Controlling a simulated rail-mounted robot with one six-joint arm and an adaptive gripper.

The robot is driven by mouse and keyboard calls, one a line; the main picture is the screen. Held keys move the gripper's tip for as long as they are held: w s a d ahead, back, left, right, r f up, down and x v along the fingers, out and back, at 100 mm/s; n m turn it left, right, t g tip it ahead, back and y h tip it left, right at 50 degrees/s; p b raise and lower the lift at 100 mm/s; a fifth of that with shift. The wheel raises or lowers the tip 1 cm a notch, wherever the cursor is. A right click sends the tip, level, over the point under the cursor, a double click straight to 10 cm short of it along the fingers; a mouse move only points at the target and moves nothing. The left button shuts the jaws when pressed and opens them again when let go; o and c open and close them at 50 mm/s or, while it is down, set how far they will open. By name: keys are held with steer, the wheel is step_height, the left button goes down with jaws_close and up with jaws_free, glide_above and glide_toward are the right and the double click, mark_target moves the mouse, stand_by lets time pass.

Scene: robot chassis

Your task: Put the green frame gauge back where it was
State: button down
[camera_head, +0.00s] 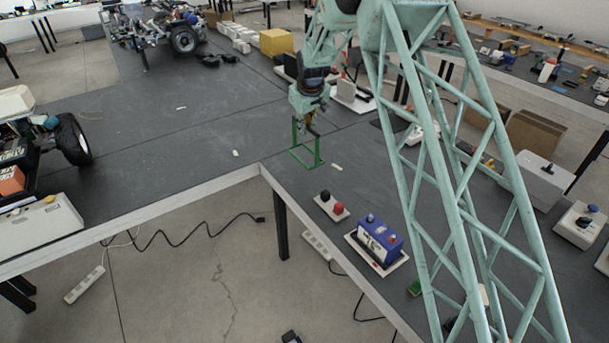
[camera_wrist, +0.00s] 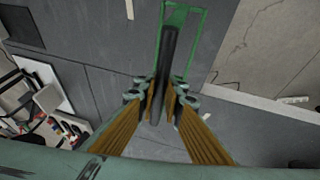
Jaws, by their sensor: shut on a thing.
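The green frame gauge (camera_head: 306,156) is a thin open rectangular frame. In the head view it hangs upright below my gripper (camera_head: 308,122), just above or touching the dark table top near the table's inner corner; I cannot tell which. In the wrist view the green frame (camera_wrist: 205,45) extends beyond my gripper (camera_wrist: 163,105). A dark bar (camera_wrist: 169,55) lies between the two fingers, which are shut on the gauge. The fingers hide the gripped part.
A board with black and red knobs (camera_head: 331,205) and a blue battery-like box (camera_head: 379,240) stand on the table to the right. A yellow box (camera_head: 276,42) stands behind. A wheeled vehicle (camera_head: 70,140) is at left. The table between is mostly clear.

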steer(key=shift+a, duration=0.15)
step_height(320, 180, down, 6)
steer(key=shift+f, duration=0.2)
stand_by(0.6)
steer(key=shift+f, duration=1.95)
steer(key=c, duration=3.2)
jaws_free()
steer(key=shift+f, duration=0.1)
steer(key=o, duration=0.5)
steer(key=shift+c, duration=0.2)
